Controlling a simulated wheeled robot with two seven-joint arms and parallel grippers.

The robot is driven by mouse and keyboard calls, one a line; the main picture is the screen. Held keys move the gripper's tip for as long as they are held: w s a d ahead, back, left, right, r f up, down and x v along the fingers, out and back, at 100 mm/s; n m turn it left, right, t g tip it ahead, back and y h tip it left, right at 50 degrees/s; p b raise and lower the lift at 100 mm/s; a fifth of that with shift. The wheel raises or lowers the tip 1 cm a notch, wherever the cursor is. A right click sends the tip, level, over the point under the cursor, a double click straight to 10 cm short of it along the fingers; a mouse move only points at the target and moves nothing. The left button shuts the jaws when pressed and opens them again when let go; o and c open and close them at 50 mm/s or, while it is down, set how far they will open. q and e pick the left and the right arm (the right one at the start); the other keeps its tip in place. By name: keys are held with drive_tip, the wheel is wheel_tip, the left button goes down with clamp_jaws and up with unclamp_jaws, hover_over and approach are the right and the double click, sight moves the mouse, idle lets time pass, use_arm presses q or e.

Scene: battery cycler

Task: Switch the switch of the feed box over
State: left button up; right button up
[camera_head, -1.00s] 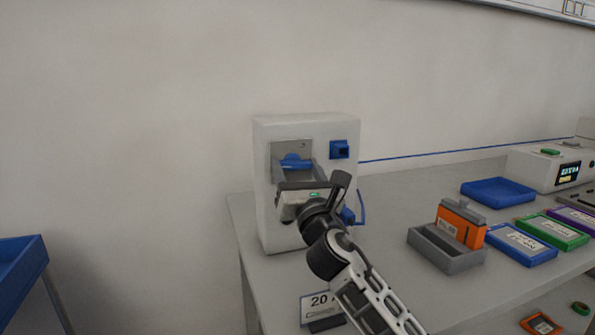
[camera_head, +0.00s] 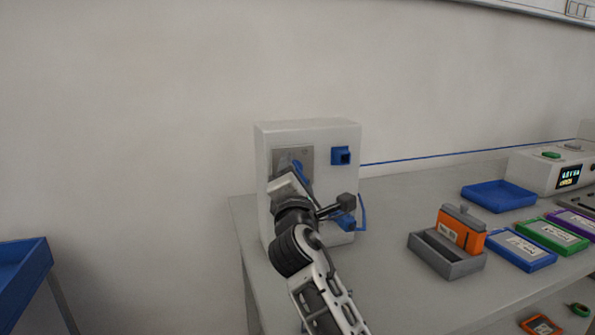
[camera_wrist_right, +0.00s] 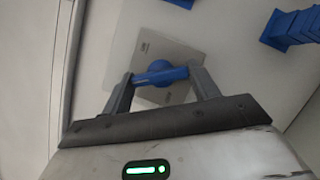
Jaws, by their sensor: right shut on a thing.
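The feed box (camera_head: 345,190) is a pale box at the left end of the table. A grey plate (camera_head: 283,160) on its front carries the blue switch handle (camera_head: 300,171), which stands steeply tilted. My right gripper (camera_head: 295,178) is at the plate and hides part of the handle. In the right wrist view the handle (camera_wrist_right: 160,76) lies as a bar between the two fingertips of my right gripper (camera_wrist_right: 160,82), which is shut on it. The plate (camera_wrist_right: 181,56) shows tilted behind it. My left gripper is out of view.
A blue socket (camera_head: 341,156) sits right of the plate, with a blue plug (camera_head: 345,222) and cable below. A grey holder (camera_head: 448,262) with an orange block (camera_head: 460,233), several coloured cases and a blue tray (camera_head: 498,194) stand to the right. A blue bin (camera_head: 22,265) is at far left.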

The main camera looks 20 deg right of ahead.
use_arm(q)
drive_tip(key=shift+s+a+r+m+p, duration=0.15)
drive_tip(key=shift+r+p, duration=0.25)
drive_tip(key=shift+p, duration=0.65)
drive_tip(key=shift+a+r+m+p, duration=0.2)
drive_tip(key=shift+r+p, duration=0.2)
drive_tip(key=shift+p, duration=0.6)
use_arm(e)
drive_tip(key=shift+r+m+g, duration=0.1)
drive_tip(key=shift+m+g, duration=0.6)
drive_tip(key=shift+m, duration=0.95)
drive_tip(key=shift+r+m+g, duration=0.1)
drive_tip(key=shift+m+g, duration=0.6)
drive_tip(key=shift+m, duration=0.95)
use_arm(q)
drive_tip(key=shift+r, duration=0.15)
use_arm(e)
drive_tip(key=shift+f, duration=0.1)
drive_tip(key=o, duration=1)
drive_tip(key=shift+m, duration=0.3)
drive_tip(key=shift+a, duration=0.1)
